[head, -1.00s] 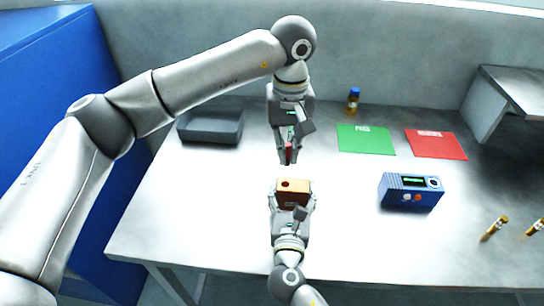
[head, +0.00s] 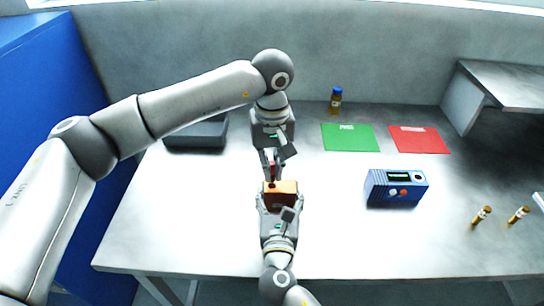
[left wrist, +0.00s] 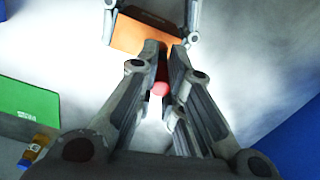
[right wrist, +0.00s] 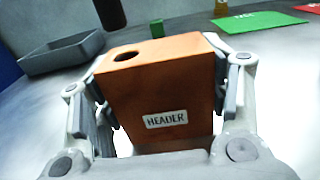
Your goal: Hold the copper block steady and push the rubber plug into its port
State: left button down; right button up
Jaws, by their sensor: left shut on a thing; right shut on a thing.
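The copper block (head: 285,188), labelled HEADER, is clamped between the fingers of my right gripper (head: 281,203). In the right wrist view the block (right wrist: 150,95) has a dark round port (right wrist: 126,56) in its top face. My left gripper (head: 270,172) is shut on the rubber plug, just above and behind the block in the head view. In the left wrist view the plug (left wrist: 160,86) shows a red end and a dark shaft between the fingers. In the right wrist view its dark end (right wrist: 110,13) is above the port, apart from it.
A grey tray (head: 197,134) is at the back left, near a small green object (right wrist: 157,28). An amber bottle (head: 336,100), green mat (head: 350,138) and red mat (head: 419,140) lie behind. A blue device (head: 397,187) and two vials (head: 482,215) are to the right.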

aim_at(272, 162)
pick_arm(q)
jog(key=shift+f, duration=0.45)
jog(key=shift+f, duration=1.7)
dwell(1.0)
jog(key=c, duration=1.5)
grip_release()
notch_tip(272, 162, up, 12)
jog(key=shift+r, duration=0.1)
pick_arm(e)
jog(key=o, duration=1.2)
